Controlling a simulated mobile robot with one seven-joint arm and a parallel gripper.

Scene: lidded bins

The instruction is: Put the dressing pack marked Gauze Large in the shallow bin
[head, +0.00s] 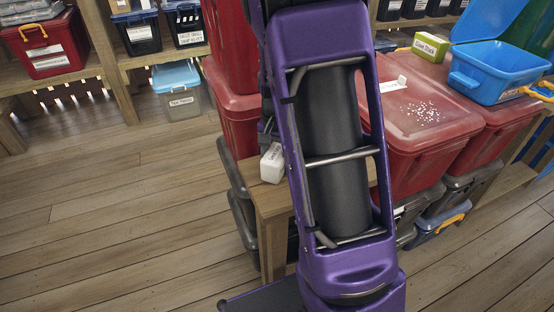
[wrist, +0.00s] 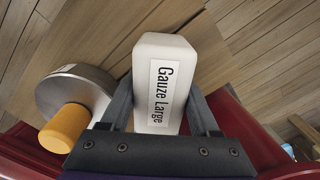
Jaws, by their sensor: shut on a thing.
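The dressing pack (wrist: 165,60) is a white block whose label reads "Gauze Large". My gripper (wrist: 160,88) is shut on it in the wrist view, one finger on each side. In the head view my purple arm hides the gripper. A small white block (head: 272,163) with an unreadable label shows beside my arm at a wooden stand; I cannot tell if it is the same pack. An open blue bin (head: 490,80) with its lid raised stands at the right on red lidded bins and looks fairly shallow.
A grey round object (wrist: 62,90) with an orange knob (wrist: 70,128) is close left of the pack. A red lidded bin (head: 425,120) stands right of my arm. A green-and-white box (head: 430,47) sits near the blue bin. Wooden floor (head: 120,210) is clear at left.

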